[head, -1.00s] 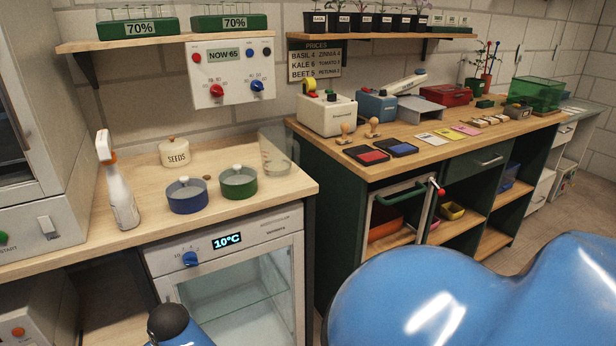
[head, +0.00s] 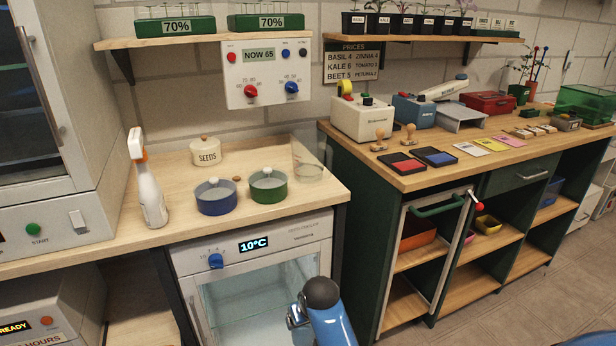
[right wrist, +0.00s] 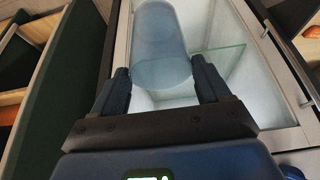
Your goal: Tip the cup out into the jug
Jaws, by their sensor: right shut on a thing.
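Whether the cup holds anything cannot be told. The glass-fronted fridge lies behind the cup in that view. The head view shows neither the cup nor either gripper's fingers; only a blue arm link of mine shows at the bottom.
On the counter (head: 110,236) stand a spray bottle (head: 149,185), a seeds jar (head: 205,152), a blue pot (head: 216,198) and a green pot (head: 268,186). The fridge (head: 255,245) is below. A longer bench (head: 395,178) with stamps and ink pads is on the right.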

